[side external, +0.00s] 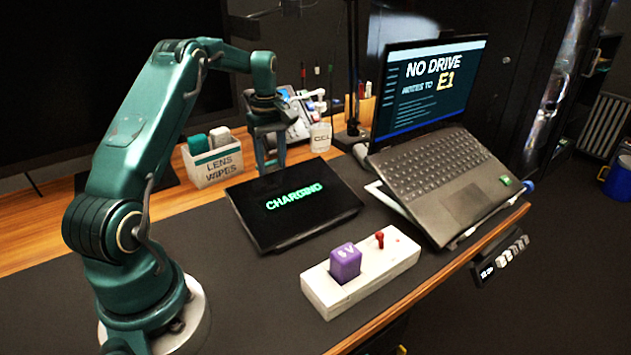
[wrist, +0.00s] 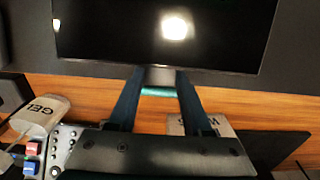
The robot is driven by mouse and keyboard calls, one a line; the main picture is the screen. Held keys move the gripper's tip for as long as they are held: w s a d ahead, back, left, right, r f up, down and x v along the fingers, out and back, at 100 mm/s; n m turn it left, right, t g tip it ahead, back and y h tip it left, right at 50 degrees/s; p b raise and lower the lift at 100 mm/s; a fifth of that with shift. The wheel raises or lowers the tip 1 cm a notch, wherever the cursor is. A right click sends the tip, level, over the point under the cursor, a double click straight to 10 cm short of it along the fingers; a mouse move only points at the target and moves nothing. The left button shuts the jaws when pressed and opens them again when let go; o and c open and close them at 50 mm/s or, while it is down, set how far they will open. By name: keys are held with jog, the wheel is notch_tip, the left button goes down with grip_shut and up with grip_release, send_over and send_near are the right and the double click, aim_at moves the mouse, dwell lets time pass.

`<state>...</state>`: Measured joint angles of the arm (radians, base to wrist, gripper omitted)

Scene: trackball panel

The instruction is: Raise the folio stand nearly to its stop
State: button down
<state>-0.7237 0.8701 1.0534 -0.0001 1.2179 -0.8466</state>
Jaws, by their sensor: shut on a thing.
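The folio stand is a black tablet-like panel (side external: 262,228) with green "CHARGING" letters, lying low and nearly flat on the dark desk mat in the side view. Its glossy dark face (wrist: 110,40) fills the top of the wrist view, with a bright reflection. My gripper (side external: 271,168) reaches down at the panel's far edge. In the wrist view my gripper (wrist: 159,77) has its two fingers on either side of a small grey tab at the panel's edge and is shut on it. The panel's underside is hidden.
An open laptop (side external: 440,175) stands right of the panel. A white block (side external: 372,280) with a purple cube (side external: 345,261) and a red peg (side external: 380,238) lies in front. A lens-wipes box (side external: 212,160) and gel bottle (side external: 320,138) stand behind.

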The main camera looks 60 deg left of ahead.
jog(key=shift+r, duration=0.25)
jog(key=shift+d+r+y, duration=0.4)
jog(key=shift+r+y, duration=0.1)
jog(key=shift+r, duration=0.2)
jog(key=shift+d+r+y, duration=0.35)
jog(key=shift+r+y, duration=0.15)
jog(key=shift+r, duration=0.15)
jog(key=d+r+y, duration=0.2)
jog(key=r, duration=0.1)
jog(key=shift+d+r, duration=0.15)
jog(key=shift+d, duration=0.05)
jog(key=d+r+y, duration=0.4)
jog(key=d+y, duration=0.1)
jog(key=d, duration=0.1)
jog(key=shift+d+r, duration=0.15)
jog(key=shift+r, duration=0.1)
jog(key=shift+c, duration=1.6)
grip_release()
jog(key=shift+d, duration=0.1)
